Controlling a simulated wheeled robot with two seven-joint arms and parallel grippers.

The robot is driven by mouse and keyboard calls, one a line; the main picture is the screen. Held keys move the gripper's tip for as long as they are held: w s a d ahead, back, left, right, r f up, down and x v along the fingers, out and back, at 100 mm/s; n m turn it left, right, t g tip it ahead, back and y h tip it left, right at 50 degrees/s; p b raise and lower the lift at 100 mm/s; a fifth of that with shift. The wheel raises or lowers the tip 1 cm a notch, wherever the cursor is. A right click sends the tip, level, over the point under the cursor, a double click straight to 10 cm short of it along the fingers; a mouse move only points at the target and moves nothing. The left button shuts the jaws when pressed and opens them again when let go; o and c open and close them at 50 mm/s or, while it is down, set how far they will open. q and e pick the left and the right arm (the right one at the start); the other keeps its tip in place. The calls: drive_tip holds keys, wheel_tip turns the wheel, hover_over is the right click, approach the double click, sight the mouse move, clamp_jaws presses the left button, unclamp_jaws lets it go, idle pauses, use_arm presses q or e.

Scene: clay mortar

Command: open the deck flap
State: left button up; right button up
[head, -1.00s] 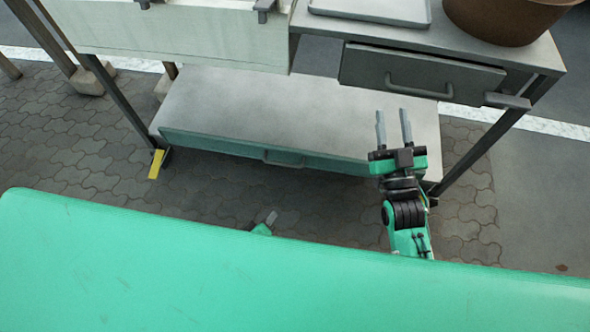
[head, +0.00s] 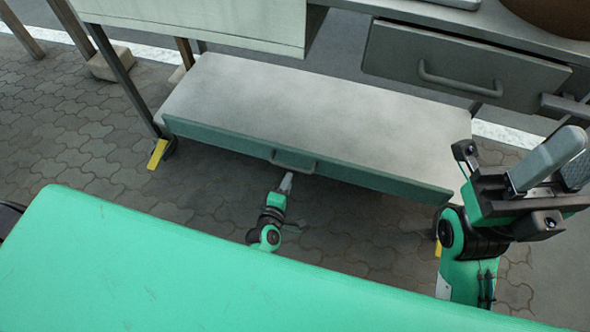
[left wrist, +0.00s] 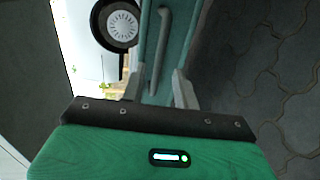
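The deck flap (head: 345,172) is the long green front panel under the low grey deck (head: 320,110); it stands upright, looking shut. Its grey bar handle (head: 293,162) is at the middle of the panel. My left gripper (head: 287,181) is just below and in front of the handle in the head view. In the left wrist view, my left gripper (left wrist: 160,86) has its fingers apart, one on each side of the lower part of the handle (left wrist: 163,45); I cannot tell whether they touch it. My right gripper (head: 562,165) is raised at the right, empty, its fingers apart.
A grey drawer (head: 450,72) with a bar handle hangs under the worktop, near my right gripper. A pale panel (head: 215,22) hangs at the upper left. A table leg (head: 122,80) stands left of the deck.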

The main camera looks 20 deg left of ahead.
sight(294, 167)
use_arm(q)
drive_tip(key=b+x, duration=0.2)
drive_tip(key=x, duration=0.5)
drive_tip(key=shift+w+f, duration=0.15)
drive_tip(key=shift+w, duration=0.2)
clamp_jaws()
